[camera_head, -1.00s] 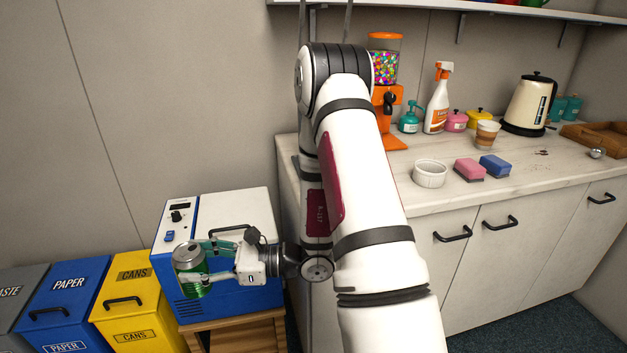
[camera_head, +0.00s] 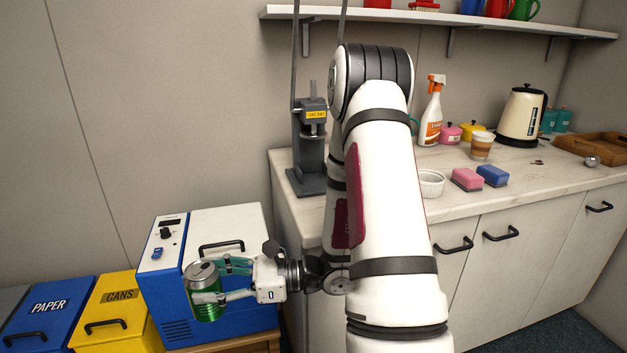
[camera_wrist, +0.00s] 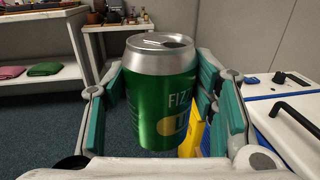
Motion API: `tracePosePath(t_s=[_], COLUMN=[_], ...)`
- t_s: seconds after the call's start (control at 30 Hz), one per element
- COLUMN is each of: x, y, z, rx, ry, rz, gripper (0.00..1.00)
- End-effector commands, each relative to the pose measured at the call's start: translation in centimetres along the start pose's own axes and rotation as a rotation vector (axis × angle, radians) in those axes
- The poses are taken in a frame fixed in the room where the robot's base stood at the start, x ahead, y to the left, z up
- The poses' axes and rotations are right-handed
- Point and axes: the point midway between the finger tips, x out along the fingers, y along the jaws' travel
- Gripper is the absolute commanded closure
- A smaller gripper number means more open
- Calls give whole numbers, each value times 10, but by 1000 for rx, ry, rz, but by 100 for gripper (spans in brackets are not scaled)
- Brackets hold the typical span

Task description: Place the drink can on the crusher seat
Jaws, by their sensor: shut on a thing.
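The drink can (camera_head: 205,304) is green with a silver top. My gripper (camera_head: 213,284) is shut on it and holds it upright in front of the blue and white cooler box. In the wrist view the can (camera_wrist: 160,95) stands between the green finger pads, its top clear. The can crusher (camera_head: 311,145) is a grey upright device with a yellow label and a long lever, at the left end of the counter. Its seat is small in the head view and its detail is hard to tell. The crusher is well above and to the right of my gripper.
The blue and white box (camera_head: 222,226) with a black handle stands beside the counter (camera_head: 310,214). Paper (camera_head: 52,303) and cans (camera_head: 121,296) bins stand left. My arm hides part of the counter. Sponges (camera_head: 467,179), a white bowl (camera_head: 431,183) and a kettle (camera_head: 523,115) sit further right.

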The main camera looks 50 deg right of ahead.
Motion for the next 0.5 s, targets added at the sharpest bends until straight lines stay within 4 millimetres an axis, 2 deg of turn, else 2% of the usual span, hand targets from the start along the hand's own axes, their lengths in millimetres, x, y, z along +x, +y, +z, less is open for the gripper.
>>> tracePosePath(t_s=[0.27,0.37,0.5], x=[-76,-117,-182], y=[-5,-8,-11], z=[27,42,65], rx=[-3,-6,-7], ry=[1,2,2], rz=[-174,-265,-410], gripper=[63,63,63])
